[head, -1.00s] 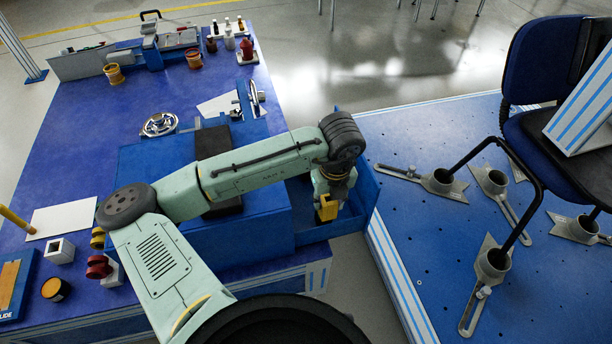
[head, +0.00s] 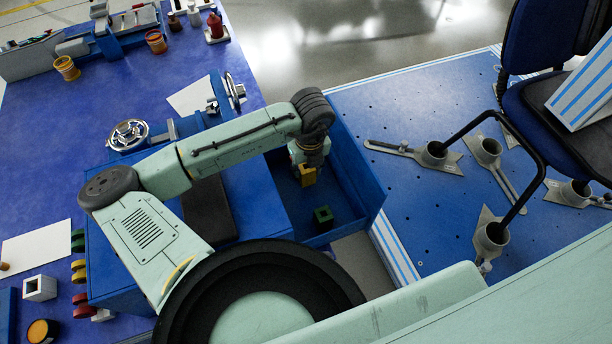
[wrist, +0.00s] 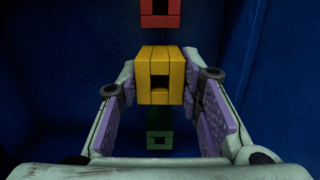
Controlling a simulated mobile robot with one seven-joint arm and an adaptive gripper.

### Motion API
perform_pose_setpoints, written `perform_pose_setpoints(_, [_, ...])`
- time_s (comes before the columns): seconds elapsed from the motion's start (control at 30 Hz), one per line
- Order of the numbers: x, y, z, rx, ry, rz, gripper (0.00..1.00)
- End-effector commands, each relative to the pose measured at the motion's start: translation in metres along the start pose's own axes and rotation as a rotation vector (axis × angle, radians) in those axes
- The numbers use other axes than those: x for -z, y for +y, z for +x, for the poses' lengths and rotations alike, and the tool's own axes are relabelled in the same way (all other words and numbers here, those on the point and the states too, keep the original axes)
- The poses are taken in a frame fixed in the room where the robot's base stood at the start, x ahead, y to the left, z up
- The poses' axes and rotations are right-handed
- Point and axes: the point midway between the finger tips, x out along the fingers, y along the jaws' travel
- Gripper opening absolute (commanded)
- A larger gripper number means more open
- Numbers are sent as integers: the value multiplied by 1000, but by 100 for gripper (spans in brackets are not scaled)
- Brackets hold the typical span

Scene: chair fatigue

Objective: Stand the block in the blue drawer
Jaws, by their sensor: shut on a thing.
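My gripper (head: 308,172) reaches down over the open blue drawer (head: 371,197). It is shut on a yellow block (wrist: 160,75), which has a square hole and sits between the purple finger pads in the wrist view. The yellow block also shows below my gripper in the head view (head: 308,177). A green block (head: 323,214) is in the drawer, nearer the front of the picture; the wrist view shows it dimly below the yellow one (wrist: 159,130). A red block (wrist: 160,12) is at the top of the wrist view. I cannot tell whether the yellow block touches the drawer floor.
The blue cabinet (head: 245,185) carries a dark mat (head: 208,212) left of the drawer. A perforated blue platform (head: 400,210) with metal clamps and a chair (head: 528,120) lies to the right. Drawer walls stand close around my gripper.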

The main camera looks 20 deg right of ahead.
Motion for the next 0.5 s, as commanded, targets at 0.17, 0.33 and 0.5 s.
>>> perform_pose_setpoints(0.17, [1, 0, 13, 0, -1, -2, 0])
perform_pose_setpoints(0.33, [4, 0, 34, -1, 2, -3, 0])
perform_pose_setpoints(0.5, [5, 0, 48, 1, -1, -2, 0])
